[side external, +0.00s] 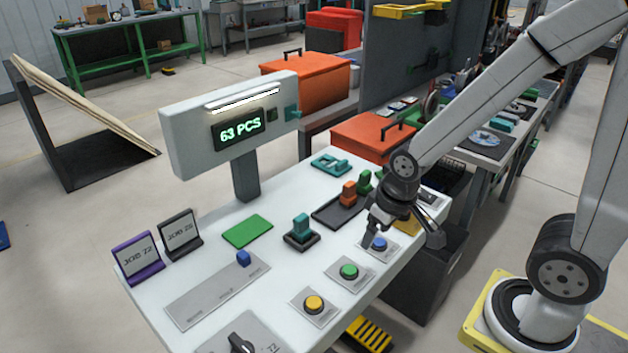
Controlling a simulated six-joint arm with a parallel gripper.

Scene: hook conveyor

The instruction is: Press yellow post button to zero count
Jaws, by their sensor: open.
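A yellow button (314,303) sits on a grey plate near the front edge of the white table. The post display (238,126) stands at the back of the table and reads 63 PCS in green. A green button (348,271) and a blue button (379,244) sit on similar plates, in a row to the right of the yellow one. My gripper (405,238) is open, above the right part of the table by the blue button. It points down and is apart from the yellow button. Whether it touches anything beneath is hard to tell.
A teal piece (301,227) on a dark base, a green pad (247,231) and a black tray (340,212) with orange and green pieces are on the table. Purple and black JOB 72 and JOB 28 signs (138,257) stand left. A black knob (240,343) is at the front.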

